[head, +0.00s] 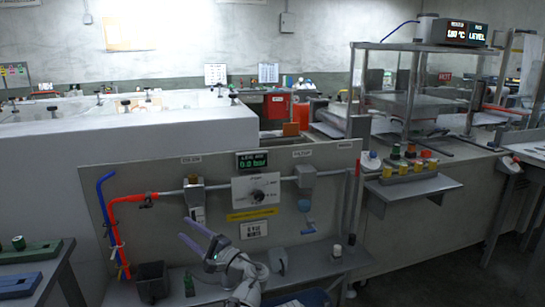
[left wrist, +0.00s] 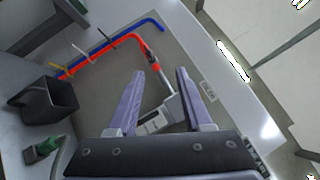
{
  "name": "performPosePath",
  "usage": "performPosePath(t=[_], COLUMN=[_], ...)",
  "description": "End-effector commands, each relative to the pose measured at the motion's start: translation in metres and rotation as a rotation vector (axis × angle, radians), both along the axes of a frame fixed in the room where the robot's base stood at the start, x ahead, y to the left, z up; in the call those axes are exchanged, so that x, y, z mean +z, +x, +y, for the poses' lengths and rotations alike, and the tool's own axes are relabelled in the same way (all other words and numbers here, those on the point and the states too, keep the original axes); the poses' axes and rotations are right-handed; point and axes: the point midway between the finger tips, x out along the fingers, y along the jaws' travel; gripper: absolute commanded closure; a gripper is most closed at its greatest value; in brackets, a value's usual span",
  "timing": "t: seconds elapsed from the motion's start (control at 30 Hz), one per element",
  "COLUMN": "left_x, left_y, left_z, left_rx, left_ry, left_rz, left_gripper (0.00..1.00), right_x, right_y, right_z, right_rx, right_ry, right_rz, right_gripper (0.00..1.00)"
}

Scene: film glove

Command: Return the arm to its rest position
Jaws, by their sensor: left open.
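My left gripper (head: 204,237) is in the lower middle of the head view, in front of the grey panel (head: 130,195). Its two purple fingers are spread apart with nothing between them. In the left wrist view the open fingers (left wrist: 165,95) point toward the panel with its red and blue pipes (left wrist: 105,48). The fingers appear apart from the pipes and fittings. My right gripper does not show in either view.
A black bin (head: 152,282) stands on the ledge at the panel's lower left, with a small green item (head: 189,284) beside it. A shelf with coloured-top containers (head: 410,167) is at right. Floor shows at lower right.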

Motion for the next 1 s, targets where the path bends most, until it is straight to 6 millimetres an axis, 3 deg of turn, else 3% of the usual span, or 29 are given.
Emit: performPosePath(t=[0.37,0.67,0.87,1.0], left_x=[-0.007,-0.028,-0.043,-0.046], left_y=[-0.02,-0.058,-0.113,-0.158], left_z=[0.009,0.002,-0.038,-0.084], left_rx=[0.024,0.086,0.193,0.287], left_ry=[-0.226,-0.599,-1.02,-1.3], left_rz=[0.015,0.06,0.152,0.244], left_gripper=[0.5,0.5,0.5,0.5], right_x=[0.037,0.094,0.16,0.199], right_y=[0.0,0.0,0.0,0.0], right_z=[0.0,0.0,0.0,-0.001], right_rx=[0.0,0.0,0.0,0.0], right_ry=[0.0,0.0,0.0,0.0], right_rz=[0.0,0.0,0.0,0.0], right_gripper=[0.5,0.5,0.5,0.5])
